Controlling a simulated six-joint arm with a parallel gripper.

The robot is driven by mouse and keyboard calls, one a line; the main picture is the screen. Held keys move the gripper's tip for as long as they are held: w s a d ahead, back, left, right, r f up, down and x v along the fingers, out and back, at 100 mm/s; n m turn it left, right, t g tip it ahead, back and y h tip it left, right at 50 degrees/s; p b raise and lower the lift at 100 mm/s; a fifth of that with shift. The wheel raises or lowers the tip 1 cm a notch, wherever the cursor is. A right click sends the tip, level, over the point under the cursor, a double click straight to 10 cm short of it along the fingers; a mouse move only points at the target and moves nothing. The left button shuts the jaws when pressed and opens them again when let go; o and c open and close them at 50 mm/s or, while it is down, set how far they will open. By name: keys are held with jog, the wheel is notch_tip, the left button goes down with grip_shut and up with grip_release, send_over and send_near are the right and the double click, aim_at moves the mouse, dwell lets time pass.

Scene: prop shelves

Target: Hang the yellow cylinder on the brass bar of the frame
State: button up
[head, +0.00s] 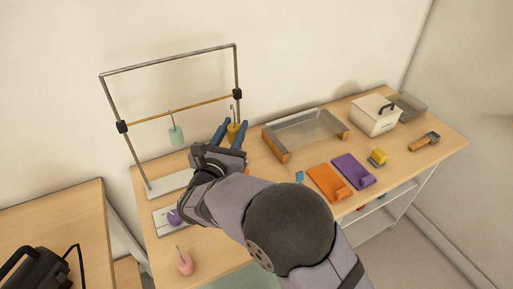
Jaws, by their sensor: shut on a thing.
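The yellow cylinder (233,133) is upright between the blue fingers of my gripper (232,128), which is shut on it. Its thin hook points up near the right end of the brass bar (195,108). I cannot tell whether the hook touches the bar or is in front of it. The bar runs across the grey metal frame (168,59) between two black clamps. A mint green cylinder (176,136) hangs by its hook from the bar, left of my gripper. The lower part of the yellow cylinder is partly hidden by my gripper.
A purple piece (173,216) sits on a pale plate, partly hidden by my arm; a pink hooked cylinder (184,264) stands at the front left. A tray (306,133), orange (328,182) and purple (353,171) holders and a white box (375,116) are to the right.

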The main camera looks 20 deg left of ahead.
jog(key=a, duration=0.1)
jog(key=a+y, duration=0.1)
jog(key=a+n, duration=0.1)
jog(key=shift+f+y, duration=0.25)
jog(key=shift+y, duration=0.15)
jog(key=w+a+f, duration=0.2)
jog(key=w+a, duration=0.4)
jog(key=shift+w+a+f, duration=0.15)
jog(key=shift+f, duration=0.25)
dwell(0.7)
dwell(0.3)
